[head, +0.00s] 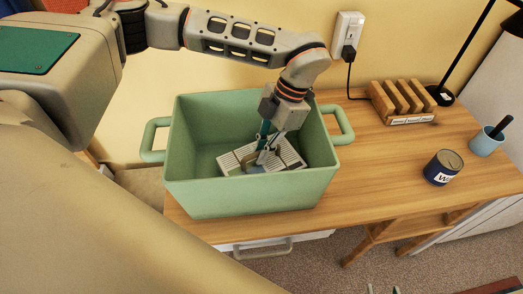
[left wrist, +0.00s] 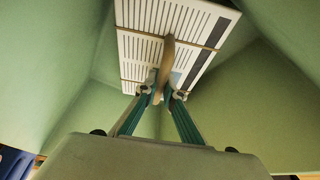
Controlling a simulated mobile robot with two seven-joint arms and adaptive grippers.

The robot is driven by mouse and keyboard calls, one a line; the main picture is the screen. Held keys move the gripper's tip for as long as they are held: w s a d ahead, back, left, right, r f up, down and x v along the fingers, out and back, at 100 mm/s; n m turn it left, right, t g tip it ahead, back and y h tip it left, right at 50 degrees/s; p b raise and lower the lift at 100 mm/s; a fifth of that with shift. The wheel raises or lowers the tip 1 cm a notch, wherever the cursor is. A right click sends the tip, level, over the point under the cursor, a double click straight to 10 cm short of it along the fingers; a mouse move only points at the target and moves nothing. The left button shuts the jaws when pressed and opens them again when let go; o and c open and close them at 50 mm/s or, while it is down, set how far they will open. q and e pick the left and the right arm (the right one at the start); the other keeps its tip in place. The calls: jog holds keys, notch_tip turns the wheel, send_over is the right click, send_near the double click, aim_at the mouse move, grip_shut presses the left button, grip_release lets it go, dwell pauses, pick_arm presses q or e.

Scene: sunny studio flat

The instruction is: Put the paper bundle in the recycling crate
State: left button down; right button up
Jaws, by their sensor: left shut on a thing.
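The paper bundle (head: 290,153) is a flat stack of printed sheets tied with brown string. It is inside the green recycling crate (head: 240,201), below the rim in the head view. The crate stands on the wooden desk with a handle at each side. My left gripper (head: 264,158) reaches down into the crate from above and is shut on the bundle. In the left wrist view the fingertips (left wrist: 162,92) close on the brown string band across the bundle (left wrist: 140,55), with crate walls around it. Whether the bundle touches the crate floor is unclear. My right gripper is not in view.
On the desk (head: 375,165) right of the crate are a dark blue can (head: 443,167), a light blue cup (head: 487,141) holding a dark item, a wooden rack (head: 402,101) and a black lamp (head: 441,95). A plugged-in socket (head: 347,37) is on the wall behind.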

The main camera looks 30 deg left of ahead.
pick_arm(q)
jog(key=c, duration=2.2)
grip_release()
jog(key=shift+f, duration=0.1)
jog(key=shift+o, duration=0.2)
jog(key=v, duration=1.2)
jog(key=shift+p, duration=0.4)
